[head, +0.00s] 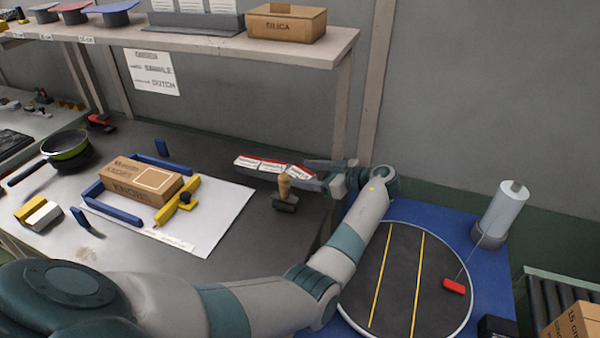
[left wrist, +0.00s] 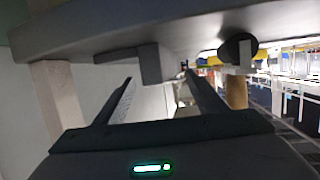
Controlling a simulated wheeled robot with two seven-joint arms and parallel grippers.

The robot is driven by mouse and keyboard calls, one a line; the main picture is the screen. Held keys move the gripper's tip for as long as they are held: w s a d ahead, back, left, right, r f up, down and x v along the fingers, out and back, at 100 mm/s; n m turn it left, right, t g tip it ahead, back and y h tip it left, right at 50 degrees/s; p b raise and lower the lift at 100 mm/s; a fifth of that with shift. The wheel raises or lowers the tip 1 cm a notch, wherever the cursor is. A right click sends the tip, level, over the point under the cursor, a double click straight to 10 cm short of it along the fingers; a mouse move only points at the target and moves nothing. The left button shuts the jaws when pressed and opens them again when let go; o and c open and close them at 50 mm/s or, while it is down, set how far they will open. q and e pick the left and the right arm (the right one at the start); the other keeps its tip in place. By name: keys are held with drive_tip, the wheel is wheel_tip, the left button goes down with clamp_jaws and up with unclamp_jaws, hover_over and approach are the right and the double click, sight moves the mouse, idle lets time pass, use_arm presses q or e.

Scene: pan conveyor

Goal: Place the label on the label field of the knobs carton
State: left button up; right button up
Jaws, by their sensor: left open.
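The knobs carton (head: 128,187), a brown box with its name on the front, lies on a white sheet between blue stops. Its label field (head: 158,179) is a pale outlined rectangle on top, and it looks bare. White labels (head: 247,163) with red edges lie in a dark holder at the table's back right. My left gripper (head: 312,174) reaches in from the right beside the holder's right end. It is open, its fingers apart in the left wrist view (left wrist: 165,95), with no label clearly seen between them. My right gripper is out of view.
A wooden-handled stamp (head: 285,188) stands just in front of the label holder, close to my left gripper. A yellow clamp (head: 178,203) is beside the carton. A shelf (head: 200,42) with a silica box (head: 286,23) overhangs the back. A pan (head: 66,150) stands left.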

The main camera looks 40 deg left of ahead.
sight(306, 174)
use_arm(q)
drive_tip(key=c, duration=1.2)
drive_tip(key=shift+r, duration=0.2)
drive_tip(key=shift+c, duration=0.2)
